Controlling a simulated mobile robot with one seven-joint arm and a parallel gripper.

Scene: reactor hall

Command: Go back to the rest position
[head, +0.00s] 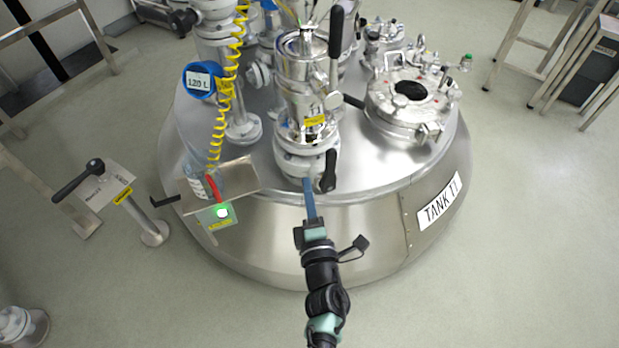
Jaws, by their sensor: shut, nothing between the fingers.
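My gripper (309,199) is at the end of my arm, which reaches up from the bottom middle of the head view. Its narrow blue fingers are shut and empty. They are over the front edge of the steel tank labelled TANK T1 (391,191), just below a valve with a black lever (328,171). I cannot tell whether the fingertips touch the valve's base.
A small shelf (240,178) with a bottle and a green-lit box (217,214) sticks out left of my gripper. A post with a black-handled lever (95,168) stands further left. Steel frames (560,60) stand at the right. The floor at lower right is clear.

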